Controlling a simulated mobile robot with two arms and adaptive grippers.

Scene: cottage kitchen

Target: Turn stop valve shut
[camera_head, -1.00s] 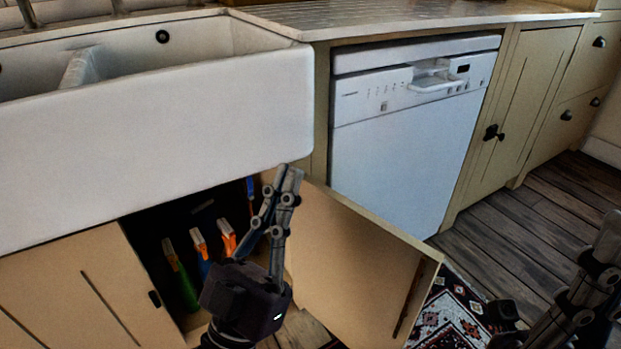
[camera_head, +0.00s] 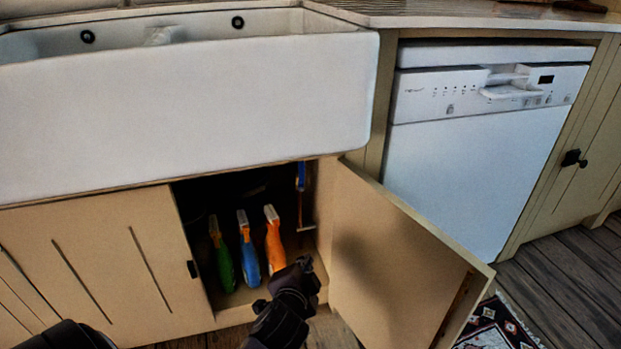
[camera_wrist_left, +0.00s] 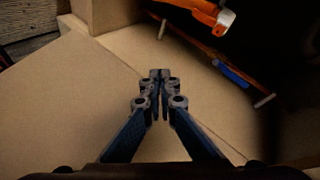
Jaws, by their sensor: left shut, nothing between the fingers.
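The cupboard under the sink is open. Inside, near its right wall, a thin copper-coloured pipe carries a blue lever-like part (camera_head: 301,177), which looks like the stop valve. In the left wrist view the blue part (camera_wrist_left: 232,76) lies along the pipe, right of and beyond my fingertips. My left gripper (camera_head: 305,263) is at the cupboard opening, low, between the bottles and the open door. It is shut and empty, its fingertips together in the left wrist view (camera_wrist_left: 160,74), apart from the pipe. My right gripper is out of view.
Green (camera_head: 222,262), blue (camera_head: 249,256) and orange (camera_head: 275,246) spray bottles stand in the cupboard left of the pipe. The open door (camera_head: 395,255) juts out on the right. The white sink (camera_head: 180,110) overhangs the opening.

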